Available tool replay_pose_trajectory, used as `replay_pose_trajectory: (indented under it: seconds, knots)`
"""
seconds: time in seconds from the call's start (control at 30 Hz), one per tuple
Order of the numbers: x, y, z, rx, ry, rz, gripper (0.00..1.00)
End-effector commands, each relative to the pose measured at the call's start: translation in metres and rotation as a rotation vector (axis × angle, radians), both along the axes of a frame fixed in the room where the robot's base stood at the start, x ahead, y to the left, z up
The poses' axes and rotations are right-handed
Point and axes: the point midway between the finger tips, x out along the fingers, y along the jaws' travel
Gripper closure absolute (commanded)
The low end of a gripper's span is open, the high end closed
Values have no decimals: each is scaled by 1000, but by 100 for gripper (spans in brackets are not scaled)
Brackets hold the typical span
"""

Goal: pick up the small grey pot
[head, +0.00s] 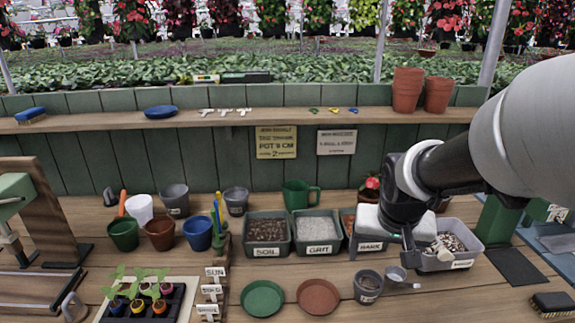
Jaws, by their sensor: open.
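A small grey pot (368,286) stands upright at the front of the wooden bench, right of the terracotta saucer. Other grey pots stand farther back: a larger one (174,199) at left and another (236,201) right of it. My gripper (405,254) hangs above the bench, pointing down over the trays, behind and a little right of the front grey pot. It is apart from that pot and holds nothing that I can see. My wrist hides part of the gripper, so its fingers show poorly.
A small metal scoop (395,275) lies close right of the front pot. Green (262,299) and terracotta (318,297) saucers are at its left. Soil (267,252) and grit (320,249) trays stand behind. A white-pebble tray (463,262) is at right.

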Motion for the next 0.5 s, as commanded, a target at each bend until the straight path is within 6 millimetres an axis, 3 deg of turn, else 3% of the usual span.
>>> replay_pose_trajectory:
  seconds: [0.5]
  knots:
    - [36,-11,-97,0,5,-2,22]
